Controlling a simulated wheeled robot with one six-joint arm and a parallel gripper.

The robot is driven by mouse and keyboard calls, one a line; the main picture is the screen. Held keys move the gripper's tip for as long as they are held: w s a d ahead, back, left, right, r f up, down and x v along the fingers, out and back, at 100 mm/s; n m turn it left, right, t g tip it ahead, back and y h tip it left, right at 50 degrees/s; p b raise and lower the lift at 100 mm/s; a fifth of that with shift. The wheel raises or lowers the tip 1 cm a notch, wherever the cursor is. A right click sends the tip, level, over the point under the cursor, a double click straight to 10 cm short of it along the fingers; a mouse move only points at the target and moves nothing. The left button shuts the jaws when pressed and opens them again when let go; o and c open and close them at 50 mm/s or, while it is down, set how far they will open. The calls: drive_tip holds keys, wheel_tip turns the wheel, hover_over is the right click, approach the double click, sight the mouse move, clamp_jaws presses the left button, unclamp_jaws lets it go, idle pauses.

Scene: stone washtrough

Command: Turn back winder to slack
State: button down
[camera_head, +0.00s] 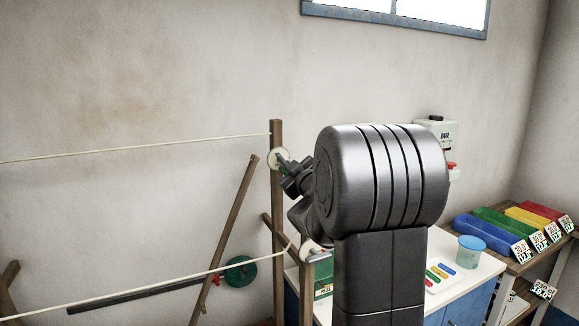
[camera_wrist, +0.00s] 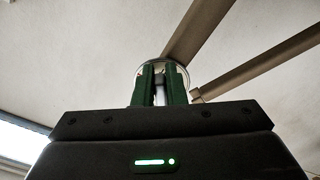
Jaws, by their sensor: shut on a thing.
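A pale round wheel (camera_head: 272,156), which looks like the winder, sits near the top of a wooden post (camera_head: 277,210). A pale cord (camera_head: 150,152) runs left from it, fairly straight. My gripper (camera_head: 281,161) reaches the wheel from the right and covers part of it. In the wrist view, the green fingers of my gripper (camera_wrist: 158,84) are shut on a small light-coloured piece (camera_wrist: 159,92), likely the winder's handle. The wheel's rim shows around the fingertips. The handle's shape and turn are mostly hidden.
A slanted wooden pole (camera_head: 229,230) and a green disc (camera_head: 240,270) are at the left.

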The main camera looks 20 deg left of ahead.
drive_tip(key=shift+f+m, duration=0.15)
drive_tip(key=shift+m, duration=0.35)
drive_tip(key=shift+s, duration=0.1)
drive_tip(key=c, duration=1.5)
unclamp_jaws()
drive_tip(key=b+v, duration=0.2)
drive_tip(key=v, duration=1.1)
drive_tip(key=shift+s+d, duration=0.2)
drive_tip(key=shift+s, duration=0.1)
